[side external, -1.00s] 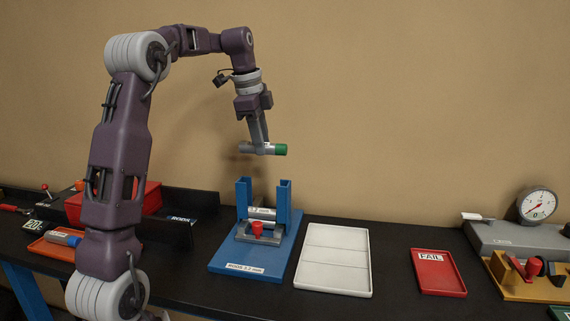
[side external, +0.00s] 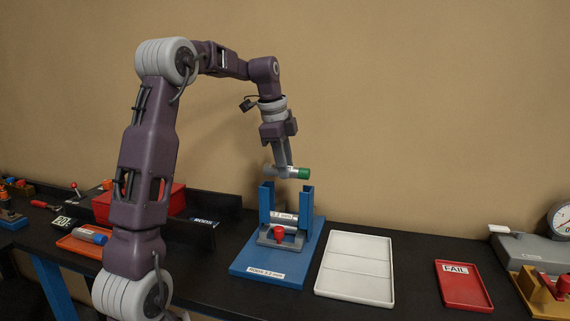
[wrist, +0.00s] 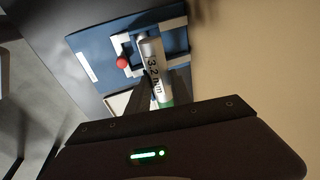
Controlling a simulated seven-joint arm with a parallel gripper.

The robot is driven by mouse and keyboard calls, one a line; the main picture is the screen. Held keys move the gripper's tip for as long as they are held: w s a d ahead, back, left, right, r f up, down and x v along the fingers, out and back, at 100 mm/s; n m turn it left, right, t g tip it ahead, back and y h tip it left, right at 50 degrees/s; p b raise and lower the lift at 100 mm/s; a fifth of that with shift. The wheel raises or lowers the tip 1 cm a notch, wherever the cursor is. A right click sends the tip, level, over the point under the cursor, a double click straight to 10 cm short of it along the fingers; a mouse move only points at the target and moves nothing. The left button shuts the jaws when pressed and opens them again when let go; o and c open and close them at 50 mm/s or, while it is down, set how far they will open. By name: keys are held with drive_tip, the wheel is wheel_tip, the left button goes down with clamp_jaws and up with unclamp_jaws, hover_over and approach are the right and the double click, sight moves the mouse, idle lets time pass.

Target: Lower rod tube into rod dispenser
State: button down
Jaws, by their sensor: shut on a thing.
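My gripper (side external: 283,166) is shut on the rod tube (side external: 303,173), a grey cylinder with a green end cap, held roughly level. The tube is just above the tops of the blue uprights of the rod dispenser (side external: 307,205) and looks apart from them. The dispenser has a blue base, a white label reading 3.2 mm between the uprights, and a red knob in front. In the wrist view, the tube (wrist: 152,62) shows a 3.2 mm label between my fingers (wrist: 162,92), over the dispenser (wrist: 95,48). The tube hides part of the dispenser there.
A white two-section tray (side external: 355,268) lies right of the dispenser, then a red FAIL tray (side external: 463,287) and a grey gauge stand (side external: 530,256). On the left are a red bin (side external: 168,200) and an orange tray (side external: 75,245) holding a blue-capped tube.

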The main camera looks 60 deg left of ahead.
drive_tip(key=shift+f, duration=1.6)
drive_tip(key=shift+f, duration=0.1)
drive_tip(key=shift+f, duration=0.8)
drive_tip(key=c, duration=1.1)
unclamp_jaws()
drive_tip(key=shift+o, duration=0.2)
drive_tip(key=shift+r, duration=0.1)
